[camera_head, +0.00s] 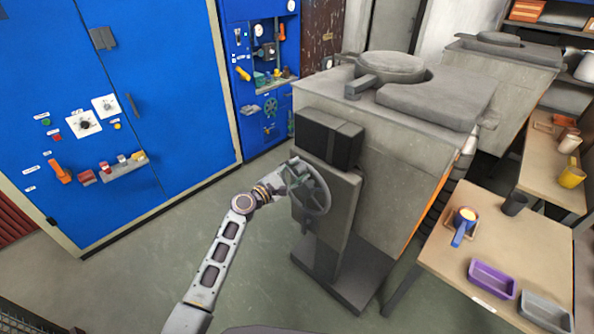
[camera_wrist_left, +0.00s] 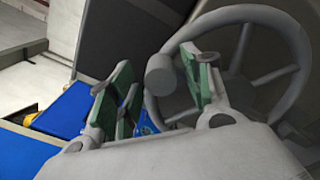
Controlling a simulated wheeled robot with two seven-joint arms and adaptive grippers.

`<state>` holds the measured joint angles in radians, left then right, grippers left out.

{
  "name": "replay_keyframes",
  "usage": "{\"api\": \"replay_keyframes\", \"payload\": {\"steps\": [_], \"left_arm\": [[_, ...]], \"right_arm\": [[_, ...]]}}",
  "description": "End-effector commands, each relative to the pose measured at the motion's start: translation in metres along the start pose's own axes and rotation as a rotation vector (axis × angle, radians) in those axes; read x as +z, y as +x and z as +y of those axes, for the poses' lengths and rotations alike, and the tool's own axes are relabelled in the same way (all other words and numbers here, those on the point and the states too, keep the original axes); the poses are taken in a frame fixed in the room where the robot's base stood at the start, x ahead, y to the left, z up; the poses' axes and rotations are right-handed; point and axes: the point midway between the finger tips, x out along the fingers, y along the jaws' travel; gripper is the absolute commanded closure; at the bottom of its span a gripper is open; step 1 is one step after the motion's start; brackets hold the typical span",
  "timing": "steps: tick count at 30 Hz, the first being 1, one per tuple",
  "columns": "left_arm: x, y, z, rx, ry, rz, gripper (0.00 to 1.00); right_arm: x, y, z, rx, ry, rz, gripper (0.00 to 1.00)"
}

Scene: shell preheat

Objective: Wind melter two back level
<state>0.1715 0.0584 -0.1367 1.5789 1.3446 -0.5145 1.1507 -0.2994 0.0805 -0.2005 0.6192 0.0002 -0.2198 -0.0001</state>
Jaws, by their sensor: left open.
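A grey block-shaped melter (camera_head: 420,150) stands in the middle of the head view with a round lid on top. Its body looks roughly level; no number is readable on it. A grey spoked handwheel (camera_head: 325,192) is on its front pedestal, and it fills the right of the left wrist view (camera_wrist_left: 305,45). My left gripper (camera_head: 291,174) is at the wheel's left rim. In the left wrist view its green-padded fingers (camera_wrist_left: 163,90) are apart, with a round grey knob (camera_wrist_left: 160,75) showing between them. Contact with the knob cannot be told. My right gripper is out of view.
A second grey melter (camera_head: 510,58) stands behind. A wooden table (camera_head: 445,257) at right carries a purple tray (camera_head: 492,278), a grey tray (camera_head: 543,312) and cups. Blue cabinets (camera_head: 160,50) with controls stand at left. The green floor (camera_head: 150,285) between is clear.

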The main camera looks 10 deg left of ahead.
Motion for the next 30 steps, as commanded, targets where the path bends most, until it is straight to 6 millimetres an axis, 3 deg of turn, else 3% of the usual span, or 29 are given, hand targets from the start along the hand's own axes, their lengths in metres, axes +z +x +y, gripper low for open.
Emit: {"api": "replay_keyframes", "payload": {"steps": [30], "left_arm": [[0.0,-0.098,0.0,0.0,0.0,0.0,0.51]], "right_arm": [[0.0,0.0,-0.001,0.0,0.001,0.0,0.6]]}}
